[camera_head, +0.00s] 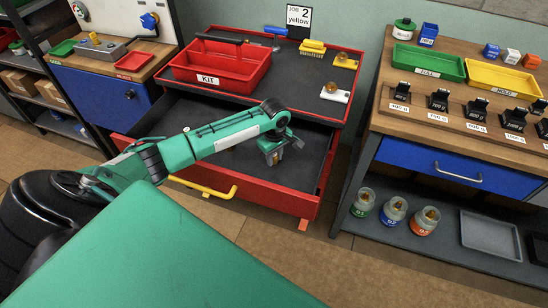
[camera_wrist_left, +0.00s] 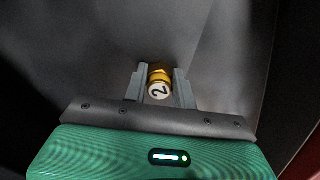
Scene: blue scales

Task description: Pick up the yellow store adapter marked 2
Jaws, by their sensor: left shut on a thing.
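In the left wrist view, the yellow-gold adapter (camera_wrist_left: 159,80) has a round white end marked 2. It sits between the two grey fingers of my left gripper (camera_wrist_left: 158,74), which is shut on it. In the head view, my left gripper (camera_head: 275,154) points down into the open drawer (camera_head: 238,150) of the red cart. The adapter is hidden or too small to make out there. I cannot tell whether it touches the drawer floor. My right gripper is not in view.
The workbench (camera_head: 470,105) with trays and black holders stands to the right. The drawer looks otherwise bare around my gripper.

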